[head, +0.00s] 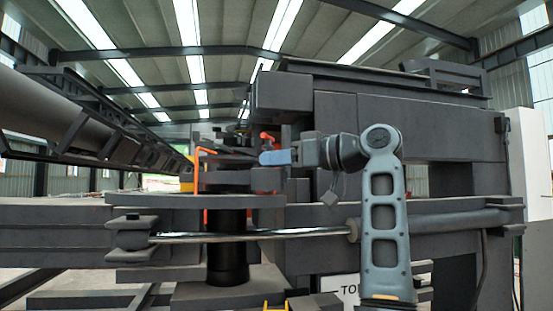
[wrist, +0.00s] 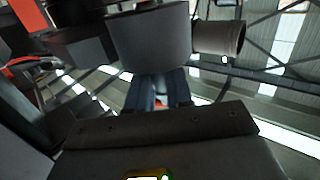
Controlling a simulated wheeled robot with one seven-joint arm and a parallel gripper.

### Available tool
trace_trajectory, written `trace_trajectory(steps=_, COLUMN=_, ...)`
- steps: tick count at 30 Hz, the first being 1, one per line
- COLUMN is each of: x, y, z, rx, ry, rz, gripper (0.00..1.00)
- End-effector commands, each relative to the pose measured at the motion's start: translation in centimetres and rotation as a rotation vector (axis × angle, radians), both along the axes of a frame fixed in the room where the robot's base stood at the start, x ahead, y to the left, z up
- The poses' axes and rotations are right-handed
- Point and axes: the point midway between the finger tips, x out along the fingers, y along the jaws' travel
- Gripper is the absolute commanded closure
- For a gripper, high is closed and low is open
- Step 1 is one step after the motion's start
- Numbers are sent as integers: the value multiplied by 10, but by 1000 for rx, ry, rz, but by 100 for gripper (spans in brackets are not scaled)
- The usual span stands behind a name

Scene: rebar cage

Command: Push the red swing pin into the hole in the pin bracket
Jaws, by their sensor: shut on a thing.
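My gripper (head: 272,157) reaches in from the right in the head view, with blue fingers pointing left beside the dark machine parts. In the wrist view its two blue fingers (wrist: 157,92) are close together, with a small bit of the red swing pin (wrist: 160,104) showing between them. The rest of the pin is hidden there. A red piece (head: 267,137) shows just above the fingers in the head view; I cannot tell whether it belongs to the pin. The pin bracket and its hole cannot be made out clearly.
A bent orange rod (head: 199,168) stands left of the fingers, above a dark round plate (head: 200,201). A large dark frame (head: 400,115) fills the right behind my arm.

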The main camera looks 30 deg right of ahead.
Motion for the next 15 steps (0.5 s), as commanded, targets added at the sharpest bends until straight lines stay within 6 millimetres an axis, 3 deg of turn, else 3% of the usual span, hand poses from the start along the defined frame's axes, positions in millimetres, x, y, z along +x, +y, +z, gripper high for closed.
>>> trace_trajectory(steps=7, x=0, y=0, z=-6, rx=0, ry=-1, rz=0, gripper=100)
trace_trajectory(steps=8, x=0, y=0, z=-5, rx=0, ry=-1, rz=0, gripper=78)
trace_trajectory(steps=15, x=0, y=0, z=-6, rx=-1, ry=1, rz=1, gripper=55)
